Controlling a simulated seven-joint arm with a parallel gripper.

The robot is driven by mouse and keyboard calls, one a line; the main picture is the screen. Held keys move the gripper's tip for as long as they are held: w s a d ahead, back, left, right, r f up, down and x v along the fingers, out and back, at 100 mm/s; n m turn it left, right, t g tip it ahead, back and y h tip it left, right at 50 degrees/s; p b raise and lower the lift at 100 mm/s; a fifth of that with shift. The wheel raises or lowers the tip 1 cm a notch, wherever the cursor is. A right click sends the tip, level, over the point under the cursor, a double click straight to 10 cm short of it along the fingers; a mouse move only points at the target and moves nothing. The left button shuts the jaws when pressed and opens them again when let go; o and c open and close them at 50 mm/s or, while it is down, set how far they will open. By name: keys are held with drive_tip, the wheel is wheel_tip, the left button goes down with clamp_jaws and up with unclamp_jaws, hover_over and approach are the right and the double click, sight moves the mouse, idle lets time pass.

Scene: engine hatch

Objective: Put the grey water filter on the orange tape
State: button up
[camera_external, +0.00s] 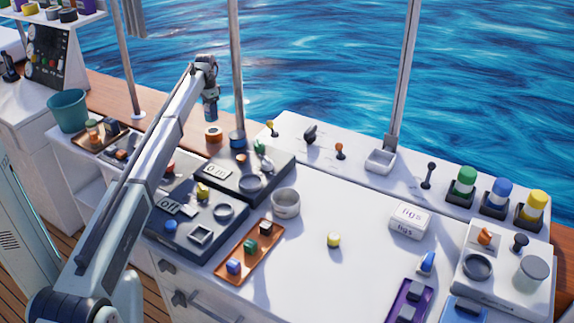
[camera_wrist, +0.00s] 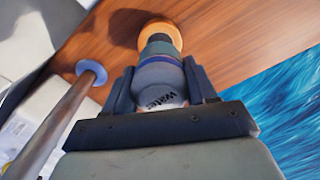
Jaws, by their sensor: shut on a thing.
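The grey water filter (camera_wrist: 158,74), with "Water" lettering on it, is between the two fingers of my gripper (camera_wrist: 162,88) in the wrist view. Its far end is dark teal. The orange tape (camera_wrist: 167,30) lies on the wooden ledge just beyond that end, partly hidden by the filter. In the external view my gripper (camera_external: 211,108) points down above the orange tape (camera_external: 213,135), with a small gap seeming to show between them. The filter is hard to make out there.
A blue tape roll (camera_external: 237,139) sits right of the orange tape, near a metal post (camera_external: 236,70). Dark device panels (camera_external: 255,175) stand in front of the ledge. A teal bucket (camera_external: 68,111) is at the left. Water lies beyond the ledge.

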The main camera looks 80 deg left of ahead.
drive_tip(key=shift+f, duration=2.65)
drive_tip(key=shift+f, duration=0.15)
drive_tip(key=o, duration=1.2)
wheel_tip(320, 180, up, 12)
drive_tip(key=shift+r, duration=0.15)
